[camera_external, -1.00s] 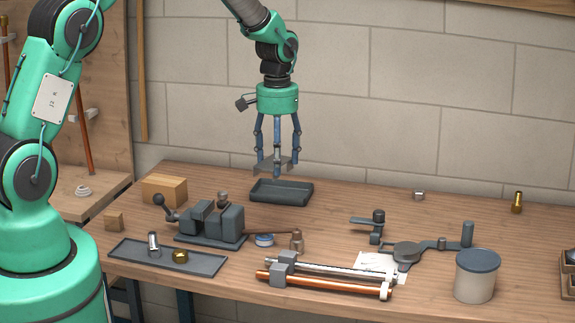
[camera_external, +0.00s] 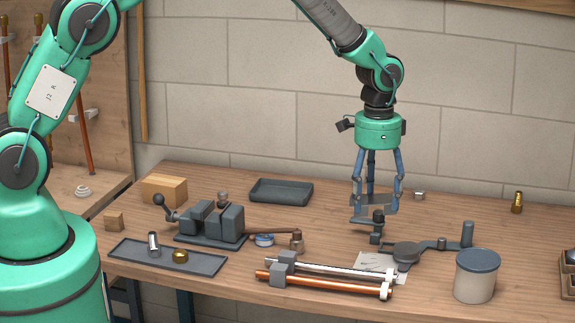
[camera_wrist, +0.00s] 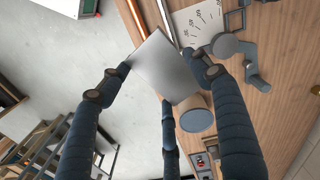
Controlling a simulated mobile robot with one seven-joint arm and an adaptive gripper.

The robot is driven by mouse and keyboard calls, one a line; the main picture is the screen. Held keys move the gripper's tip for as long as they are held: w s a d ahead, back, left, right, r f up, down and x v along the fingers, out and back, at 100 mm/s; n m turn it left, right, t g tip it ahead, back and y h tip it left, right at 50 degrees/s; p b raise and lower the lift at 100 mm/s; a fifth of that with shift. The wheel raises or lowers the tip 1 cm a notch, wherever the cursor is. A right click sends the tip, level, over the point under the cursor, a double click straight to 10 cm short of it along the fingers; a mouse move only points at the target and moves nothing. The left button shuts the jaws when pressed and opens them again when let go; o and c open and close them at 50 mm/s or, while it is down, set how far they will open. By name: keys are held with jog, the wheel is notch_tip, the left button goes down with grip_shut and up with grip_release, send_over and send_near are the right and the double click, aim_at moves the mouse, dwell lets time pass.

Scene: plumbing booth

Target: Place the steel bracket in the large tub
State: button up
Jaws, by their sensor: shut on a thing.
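My gripper (camera_external: 376,208) is shut on the steel bracket (camera_external: 370,199), a thin grey plate held level above the right half of the bench. In the wrist view the bracket (camera_wrist: 165,68) sits between the fingers as a bright, flat sheet. The large tub (camera_external: 474,282) is a pale round container with a blue-grey top, standing at the front right of the bench. I cannot tell whether that top is a lid. The tub (camera_wrist: 197,115) also shows in the wrist view, partly behind the bracket. My gripper is above and to the left of the tub, apart from it.
A grey bending tool (camera_external: 406,252) with upright posts stands below my gripper, left of the tub. Copper and white pipes (camera_external: 325,280) lie at the front. A dark tray (camera_external: 281,191) is at the back, and a brass fitting (camera_external: 517,202) stands far right.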

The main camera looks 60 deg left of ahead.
jog(key=d+m+p, duration=0.1)
jog(key=d+m, duration=0.4)
jog(key=d, duration=0.9)
jog(key=f, duration=0.5)
jog(key=shift+a, duration=0.4)
jog(key=p, duration=0.3)
send_over(465, 266)
jog(key=shift+w+f, duration=0.1)
jog(key=shift+f, duration=0.65)
jog(key=shift+f, duration=0.1)
jog(key=shift+f, duration=1.7)
jog(key=shift+f, duration=0.15)
